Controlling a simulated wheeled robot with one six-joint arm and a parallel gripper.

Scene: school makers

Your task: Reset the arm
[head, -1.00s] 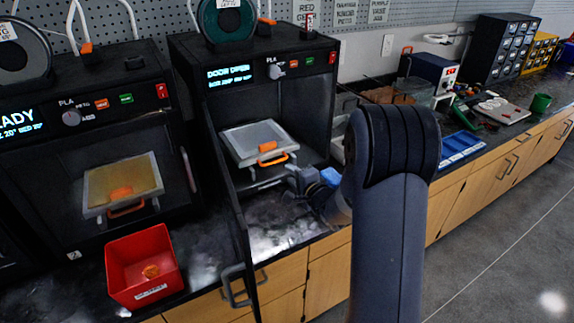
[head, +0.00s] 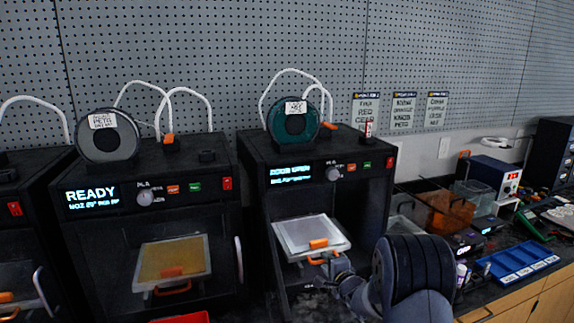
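My arm rises at the lower right of the head view, its large dark joint in front of the counter. My gripper (head: 335,275) is small and partly hidden by my own wrist, close to the front of the open printer (head: 262,190). Inside that printer is a light build plate (head: 311,235) with an orange handle. The gripper is just below and in front of this handle. I cannot tell whether its fingers are open or shut, or whether they touch the handle.
A second printer (head: 92,240) on the left has its door closed, with a yellowish plate (head: 175,258) inside. A red bin (head: 182,318) shows at the bottom edge. A blue tray (head: 518,262) and an orange-brown box (head: 437,211) stand on the counter at right.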

